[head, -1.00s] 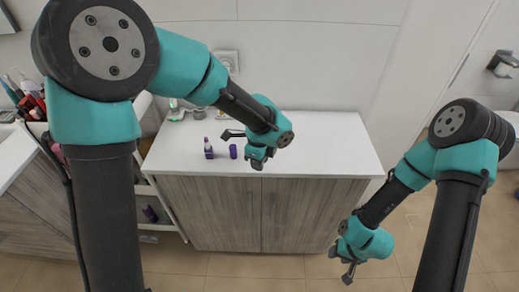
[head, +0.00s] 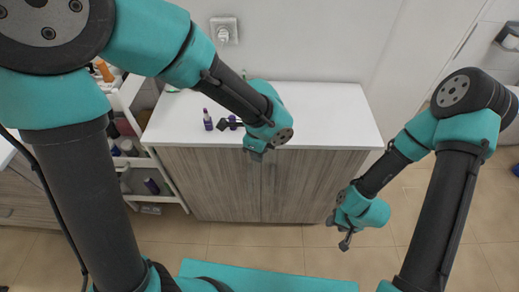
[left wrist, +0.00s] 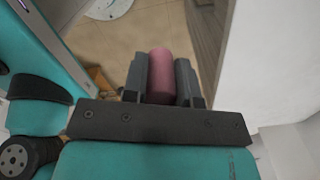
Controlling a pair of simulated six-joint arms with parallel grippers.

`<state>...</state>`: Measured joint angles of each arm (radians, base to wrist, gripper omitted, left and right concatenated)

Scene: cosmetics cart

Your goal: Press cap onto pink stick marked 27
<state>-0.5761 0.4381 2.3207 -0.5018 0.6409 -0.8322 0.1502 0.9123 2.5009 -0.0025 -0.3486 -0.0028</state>
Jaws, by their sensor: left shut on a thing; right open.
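An uncapped stick (head: 208,122) with a purple base stands upright on the white counter in the head view; its mark is too small to read. In the left wrist view my left gripper (left wrist: 160,80) is shut on a cylinder, the cap (left wrist: 160,72), which looks dull pink there, with a grey finger on each side. The cap and the stick stand apart. My right gripper (head: 345,242) is open and empty, low in front of the cabinet.
The white counter (head: 310,112) is mostly clear right of my left arm. A wall socket (head: 223,31) is behind it. A white cart (head: 135,110) with bottles stands left of the counter. Tiled floor (head: 300,245) lies in front.

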